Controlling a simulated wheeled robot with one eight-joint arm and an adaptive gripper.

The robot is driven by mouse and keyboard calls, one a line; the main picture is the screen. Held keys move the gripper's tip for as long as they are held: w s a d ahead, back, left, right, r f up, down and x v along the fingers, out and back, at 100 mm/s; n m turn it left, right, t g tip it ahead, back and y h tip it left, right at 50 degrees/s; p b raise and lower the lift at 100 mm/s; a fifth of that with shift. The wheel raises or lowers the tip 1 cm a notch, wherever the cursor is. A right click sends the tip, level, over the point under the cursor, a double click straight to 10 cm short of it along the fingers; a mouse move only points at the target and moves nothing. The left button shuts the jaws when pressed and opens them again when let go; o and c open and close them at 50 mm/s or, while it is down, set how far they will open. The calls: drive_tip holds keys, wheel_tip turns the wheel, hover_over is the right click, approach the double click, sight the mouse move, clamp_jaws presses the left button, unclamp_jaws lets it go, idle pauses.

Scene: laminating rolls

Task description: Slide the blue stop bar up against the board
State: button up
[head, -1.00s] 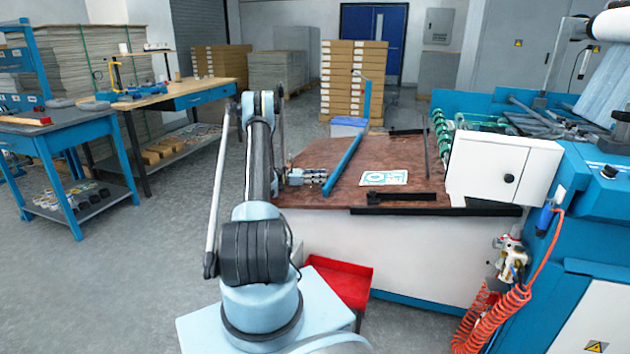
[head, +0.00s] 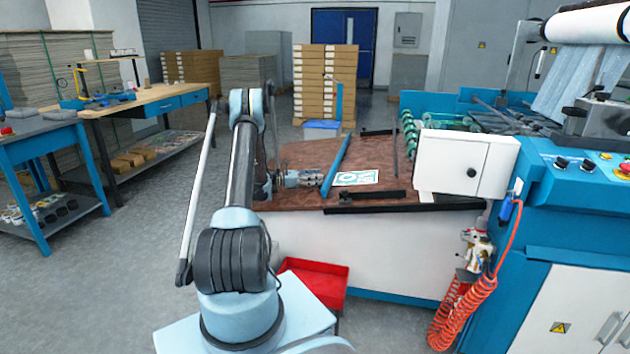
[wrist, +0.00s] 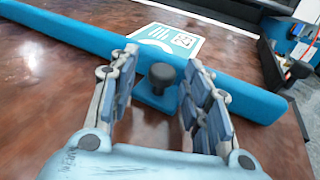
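The blue stop bar (head: 337,166) lies across the brown table top, with a black knob (wrist: 162,75) on a blue bracket on its near side. The board (head: 357,178), a white card with teal print, lies flat just right of the bar; it also shows beyond the bar in the wrist view (wrist: 186,40). Its edge nearest the bar is partly hidden, so I cannot tell whether they touch. My gripper (head: 318,178) is low at the bar's left side. In the wrist view its fingers (wrist: 160,72) stand either side of the knob with small gaps, so it is open.
The brown table top (head: 300,155) has bare room left of the bar. Black rails (head: 375,208) lie at its front edge. A white box (head: 455,165) and green rollers (head: 409,130) stand to the right. A red tray (head: 318,282) sits below.

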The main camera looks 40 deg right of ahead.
drive_tip(key=shift+a, duration=0.1)
drive_tip(key=v, duration=1.1)
drive_tip(key=shift+w+a+f, duration=0.1)
drive_tip(key=shift+w+a, duration=0.05)
drive_tip(key=shift+a, duration=0.05)
drive_tip(key=shift+w+a, duration=0.1)
drive_tip(key=shift+a, duration=0.1)
